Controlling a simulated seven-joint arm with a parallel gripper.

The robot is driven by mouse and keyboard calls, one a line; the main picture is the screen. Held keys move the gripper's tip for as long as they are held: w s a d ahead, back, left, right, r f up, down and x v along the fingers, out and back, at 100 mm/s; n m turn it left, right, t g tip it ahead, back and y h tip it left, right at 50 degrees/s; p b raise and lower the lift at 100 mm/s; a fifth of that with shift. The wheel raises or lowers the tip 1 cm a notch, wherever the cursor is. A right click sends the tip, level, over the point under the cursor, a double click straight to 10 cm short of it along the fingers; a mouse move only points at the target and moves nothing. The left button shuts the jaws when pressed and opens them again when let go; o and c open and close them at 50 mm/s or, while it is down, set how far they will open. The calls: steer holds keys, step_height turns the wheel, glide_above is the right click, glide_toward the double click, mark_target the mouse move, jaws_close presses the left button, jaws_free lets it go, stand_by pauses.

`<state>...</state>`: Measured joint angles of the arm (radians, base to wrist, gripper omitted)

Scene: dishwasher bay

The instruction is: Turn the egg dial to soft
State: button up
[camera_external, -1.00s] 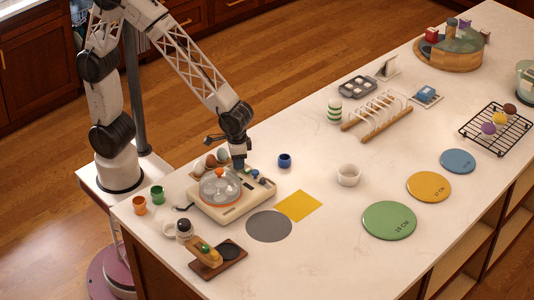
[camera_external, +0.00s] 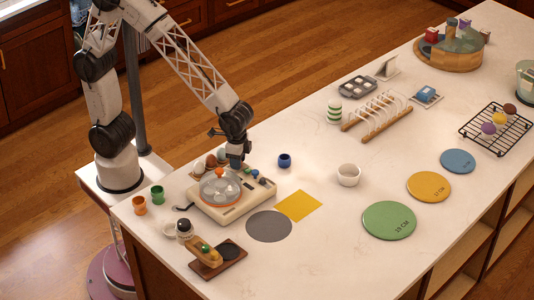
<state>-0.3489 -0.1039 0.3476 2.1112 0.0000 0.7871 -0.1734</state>
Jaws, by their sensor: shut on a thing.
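The egg cooker (camera_external: 232,211) is a cream unit near the left end of the counter. It has a clear domed lid (camera_external: 221,187) with an orange knob and an orange rim. My gripper (camera_external: 236,166) points down over the back of the cooker, just right of the lid. It is shut, apparently on the egg dial, which the fingers hide. The dial's setting and markings are too small or hidden to read. Small green and blue parts show on the cooker's back right, beside my gripper.
Orange (camera_external: 139,205) and green (camera_external: 157,195) cups stand left. A grey disc (camera_external: 269,226) and yellow square (camera_external: 299,206) lie in front.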

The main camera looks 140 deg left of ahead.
steer(key=o, duration=0.7)
steer(key=shift+c, duration=0.2)
steer(key=shift+r, duration=0.1)
steer(key=shift+r, duration=3.85)
